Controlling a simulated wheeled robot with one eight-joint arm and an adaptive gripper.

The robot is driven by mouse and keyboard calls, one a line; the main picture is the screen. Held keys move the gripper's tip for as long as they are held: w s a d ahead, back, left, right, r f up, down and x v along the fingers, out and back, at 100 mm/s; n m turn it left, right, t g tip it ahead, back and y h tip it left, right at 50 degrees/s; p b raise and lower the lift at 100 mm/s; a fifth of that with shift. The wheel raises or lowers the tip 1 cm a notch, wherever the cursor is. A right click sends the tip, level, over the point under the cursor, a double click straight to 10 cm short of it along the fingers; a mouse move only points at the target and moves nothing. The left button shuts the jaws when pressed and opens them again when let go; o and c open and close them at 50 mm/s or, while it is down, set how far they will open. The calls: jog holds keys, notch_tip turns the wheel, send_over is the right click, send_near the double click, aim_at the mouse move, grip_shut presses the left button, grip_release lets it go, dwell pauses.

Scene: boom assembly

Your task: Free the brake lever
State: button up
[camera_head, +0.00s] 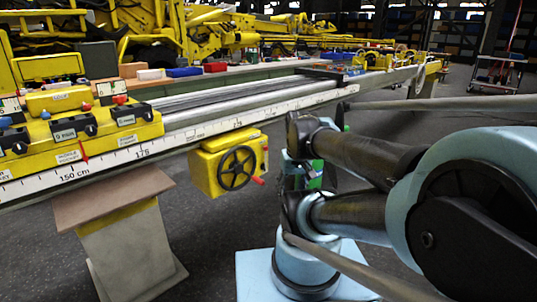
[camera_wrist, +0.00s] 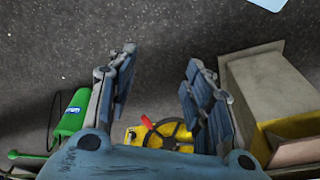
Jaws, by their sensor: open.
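A small red lever (camera_head: 258,181) sticks out at the lower right of a yellow box (camera_head: 206,172) with a black handwheel (camera_head: 237,168), under the long rail. I cannot tell for sure that this is the brake lever. In the wrist view the red lever (camera_wrist: 148,123) and the handwheel (camera_wrist: 182,132) show near the bottom, between the bases of my fingers. My gripper (camera_wrist: 161,57) is open, with bare floor between its fingertips. I see no contact with the lever. In the head view I cannot clearly make out my fingers.
The rail (camera_head: 240,108) with its centimetre scale runs across above the box. A yellow carriage (camera_head: 75,125) with labelled latches sits on it. A pedestal (camera_head: 130,250) stands at lower left, and in the wrist view (camera_wrist: 262,95) right of my fingers. A green object (camera_wrist: 75,112) lies left of them.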

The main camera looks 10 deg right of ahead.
jog(key=w+r+n+t+y, duration=0.1)
jog(key=w+r+n+y, duration=0.15)
jog(key=w, duration=1.05)
jog(key=w+r+n+t+y, duration=0.1)
jog(key=w+r+n+y, duration=0.15)
jog(key=w, duration=1.05)
jog(key=w+d+f+n+t+y, duration=0.25)
jog(key=w+d+f, duration=0.35)
jog(key=w, duration=0.3)
jog(key=w+d+f+n+t+y, duration=0.1)
jog(key=w+d+f+t+y, duration=0.15)
jog(key=w+d+f, duration=0.55)
jog(key=w+r+x, duration=0.1)
jog(key=r+x, duration=0.1)
jog(key=x, duration=1.6)
jog(key=shift+w+a+r+h, duration=0.15)
jog(key=shift+a+r+h, duration=0.05)
jog(key=shift+r+h, duration=0.1)
grip_shut()
jog(key=shift+a, duration=0.1)
